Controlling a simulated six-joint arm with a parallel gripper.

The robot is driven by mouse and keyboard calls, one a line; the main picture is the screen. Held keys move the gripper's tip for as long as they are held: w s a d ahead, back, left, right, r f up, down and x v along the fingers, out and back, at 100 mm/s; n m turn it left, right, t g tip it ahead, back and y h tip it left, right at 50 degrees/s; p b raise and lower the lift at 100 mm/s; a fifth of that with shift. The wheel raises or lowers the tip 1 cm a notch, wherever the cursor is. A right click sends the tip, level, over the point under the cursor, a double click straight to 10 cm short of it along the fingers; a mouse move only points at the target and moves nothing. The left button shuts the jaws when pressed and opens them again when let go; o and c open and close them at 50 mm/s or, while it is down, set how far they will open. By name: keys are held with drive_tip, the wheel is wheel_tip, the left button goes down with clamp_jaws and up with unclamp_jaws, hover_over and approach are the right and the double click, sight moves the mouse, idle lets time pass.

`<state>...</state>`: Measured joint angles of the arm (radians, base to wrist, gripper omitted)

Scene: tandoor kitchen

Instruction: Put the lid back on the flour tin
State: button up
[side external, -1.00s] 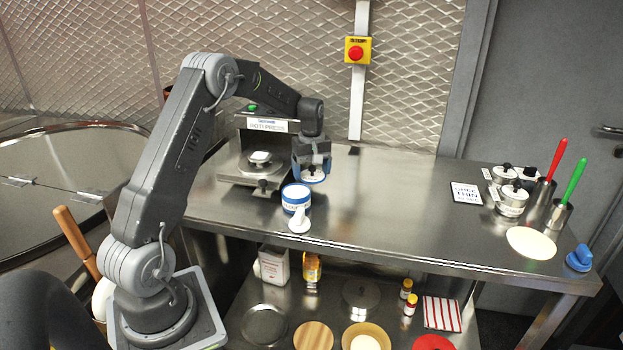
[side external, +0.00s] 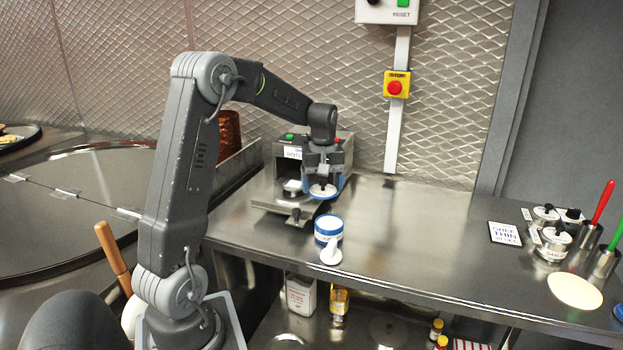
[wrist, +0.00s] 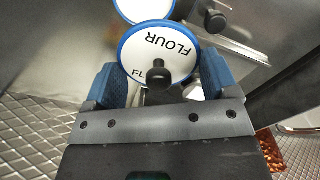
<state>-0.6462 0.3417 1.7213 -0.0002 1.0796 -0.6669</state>
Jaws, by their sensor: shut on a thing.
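My gripper (side external: 323,182) is shut on the lid (side external: 322,191), a white disc with a blue rim and a black knob. In the wrist view the lid (wrist: 150,45) reads "FLOUR" and sits between my blue fingers. The flour tin (side external: 328,237), white with blue bands, stands on the steel counter in front of the lid, toward the camera. In the wrist view a blue-rimmed white round, likely the tin (wrist: 143,8), is partly hidden beyond the lid. The lid is apart from the tin in the side view.
A white scoop-like thing (side external: 331,253) is in front of the tin. The roti press (side external: 283,200) stands close behind and left of my gripper. The counter (side external: 420,235) to the right is clear up to a sign (side external: 504,233) and several steel canisters (side external: 552,244).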

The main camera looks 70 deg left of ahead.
sight(330, 195)
drive_tip(key=d, duration=0.3)
drive_tip(key=shift+w+d, duration=0.1)
drive_tip(key=shift+d, duration=0.15)
drive_tip(key=shift+f, duration=3.1)
drive_tip(key=shift+f, duration=0.2)
drive_tip(key=o, duration=0.8)
drive_tip(key=shift+r, duration=0.1)
drive_tip(key=shift+r, duration=3.45)
